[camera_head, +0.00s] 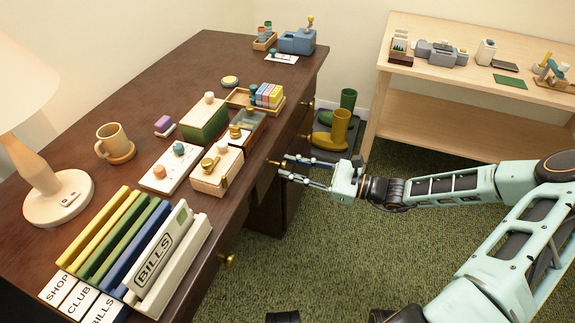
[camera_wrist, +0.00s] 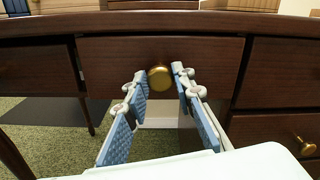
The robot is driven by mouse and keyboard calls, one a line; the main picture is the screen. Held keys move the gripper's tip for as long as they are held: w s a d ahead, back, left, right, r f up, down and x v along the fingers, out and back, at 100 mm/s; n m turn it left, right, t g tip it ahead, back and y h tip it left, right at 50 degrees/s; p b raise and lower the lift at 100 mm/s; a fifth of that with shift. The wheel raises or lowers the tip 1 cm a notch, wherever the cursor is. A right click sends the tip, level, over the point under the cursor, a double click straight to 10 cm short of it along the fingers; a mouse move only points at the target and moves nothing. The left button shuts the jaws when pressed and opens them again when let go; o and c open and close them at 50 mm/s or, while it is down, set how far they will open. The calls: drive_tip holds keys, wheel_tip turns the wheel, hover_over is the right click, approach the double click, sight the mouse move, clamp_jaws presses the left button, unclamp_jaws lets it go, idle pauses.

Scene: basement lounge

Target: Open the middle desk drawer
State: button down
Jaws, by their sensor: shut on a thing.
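The dark brown desk (camera_head: 185,75) runs diagonally across the left half of the head view. In the wrist view the middle drawer (camera_wrist: 210,62) faces me, with a round brass knob (camera_wrist: 160,79) at its centre. Its front looks about level with the neighbouring fronts, and I see no clear gap above it. My gripper (camera_head: 281,168) reaches the desk's front side from the right. In the wrist view my gripper (camera_wrist: 158,74) has one finger on each side of the knob and is shut on it. The finger contact is partly hidden.
Another brass knob (camera_wrist: 305,146) shows on a lower right drawer. The desktop carries a lamp (camera_head: 55,195), a mug (camera_head: 112,141), BILLS binder (camera_head: 163,255) and several boxes. A light wooden shelf table (camera_head: 465,108) stands at right. Green carpet is open before the desk.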

drive_tip(key=p+v, duration=0.2)
drive_tip(key=v, duration=2.5)
drive_tip(key=shift+p, duration=0.4)
drive_tip(key=shift+d+r, duration=0.1)
drive_tip(key=c, duration=1.6)
unclamp_jaws()
drive_tip(key=v, duration=1.2)
drive_tip(key=shift+d, duration=0.1)
